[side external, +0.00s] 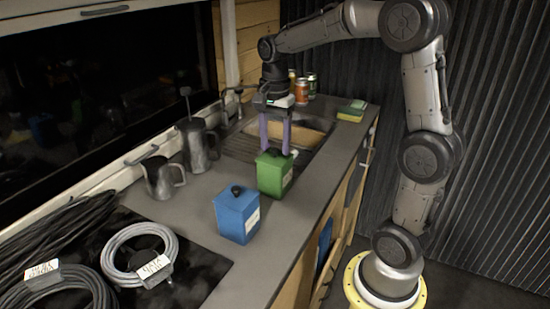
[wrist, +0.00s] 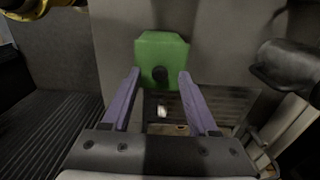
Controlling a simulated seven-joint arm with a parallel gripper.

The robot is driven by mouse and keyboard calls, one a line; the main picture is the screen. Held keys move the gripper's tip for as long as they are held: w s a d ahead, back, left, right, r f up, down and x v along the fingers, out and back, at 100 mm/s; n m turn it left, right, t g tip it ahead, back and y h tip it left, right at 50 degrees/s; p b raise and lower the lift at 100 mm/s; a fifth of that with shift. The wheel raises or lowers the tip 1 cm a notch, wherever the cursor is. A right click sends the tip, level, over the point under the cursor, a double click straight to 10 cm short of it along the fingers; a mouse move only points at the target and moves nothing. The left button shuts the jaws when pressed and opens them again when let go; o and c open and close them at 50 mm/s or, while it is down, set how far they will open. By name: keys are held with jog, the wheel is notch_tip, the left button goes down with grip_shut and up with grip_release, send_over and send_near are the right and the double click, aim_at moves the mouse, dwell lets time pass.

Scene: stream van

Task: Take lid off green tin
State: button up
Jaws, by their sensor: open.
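The green tin (side external: 274,177) stands upright on the grey counter, with its lid on and a dark knob on top. In the wrist view I see the green tin's lid (wrist: 150,55) from above, with the dark knob (wrist: 160,74) near its front edge. My gripper (side external: 275,150) points down over the tin, its purple fingers apart. In the wrist view the open fingers (wrist: 158,75) lie left and right of the knob with nothing between them touching. I cannot tell how far the fingertips are above the lid.
A blue tin (side external: 237,215) with a dark knob stands in front of the green tin. Metal jugs (side external: 163,178) stand to the left, coiled cables (side external: 140,255) lie at the front left. Behind are the sink (side external: 300,133), cans (side external: 302,90) and a sponge (side external: 352,110).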

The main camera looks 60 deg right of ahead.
jog(key=shift+f, duration=0.6)
grip_shut()
jog(key=shift+r, duration=0.15)
